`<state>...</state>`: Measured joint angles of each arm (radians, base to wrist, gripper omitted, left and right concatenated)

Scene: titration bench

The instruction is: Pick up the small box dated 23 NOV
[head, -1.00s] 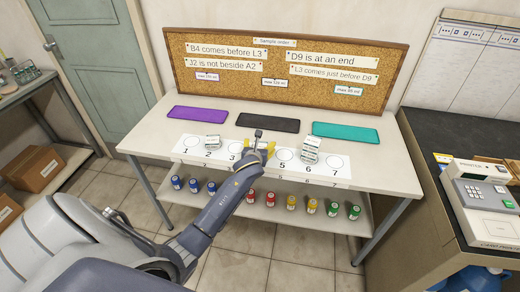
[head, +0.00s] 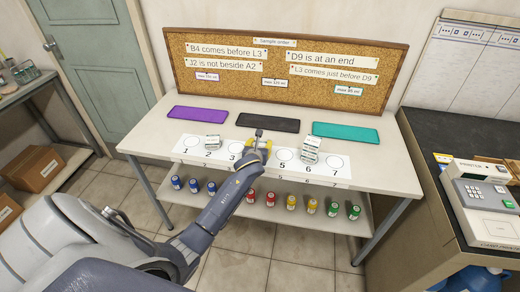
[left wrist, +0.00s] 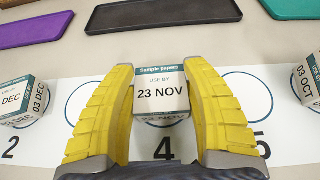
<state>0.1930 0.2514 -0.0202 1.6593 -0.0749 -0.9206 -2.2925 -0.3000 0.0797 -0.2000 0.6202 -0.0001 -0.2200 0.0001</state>
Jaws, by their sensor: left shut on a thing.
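The small box dated 23 NOV (left wrist: 162,92) is white with a dark teal top edge reading "Sample papers". In the left wrist view it stands upright at spot 4 of the numbered strip. My left gripper (left wrist: 162,95) has its yellow fingers on both sides of the box and is shut on it. In the head view my left gripper (head: 258,149) hides the box. My right gripper is in neither view.
Other small boxes stand at spot 2 (head: 212,142) and near spot 6 (head: 309,152). Purple (head: 200,114), black (head: 268,123) and teal (head: 345,132) trays lie behind the strip. Coloured jars (head: 291,202) stand on the lower shelf.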

